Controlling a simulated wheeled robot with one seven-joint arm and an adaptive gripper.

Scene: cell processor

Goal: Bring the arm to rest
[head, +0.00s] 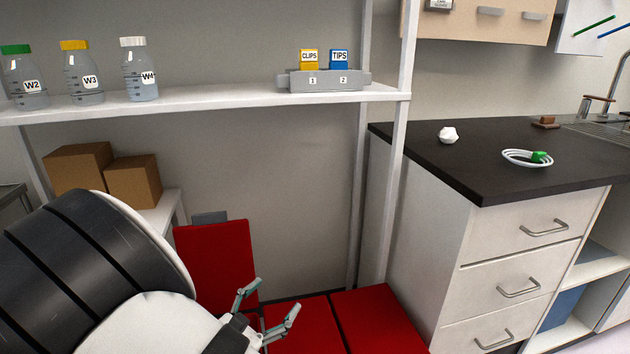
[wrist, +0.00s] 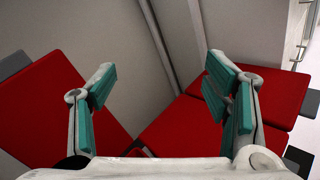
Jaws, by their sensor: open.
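My gripper (head: 268,306) shows at the lower middle of the head view, in front of and above the red panels. Its two fingers are spread apart with nothing between them. In the wrist view my gripper (wrist: 170,98) also shows open and empty, with teal pads on both fingers. My arm comes in from the lower left of the head view and covers that corner.
Red panels (head: 215,262) lie below and behind the gripper. Above, a white shelf (head: 220,106) holds several labelled bottles (head: 82,75) and a grey holder (head: 322,80). Cardboard boxes (head: 133,182) stand at left. A dark counter (head: 480,175) over drawers is at right.

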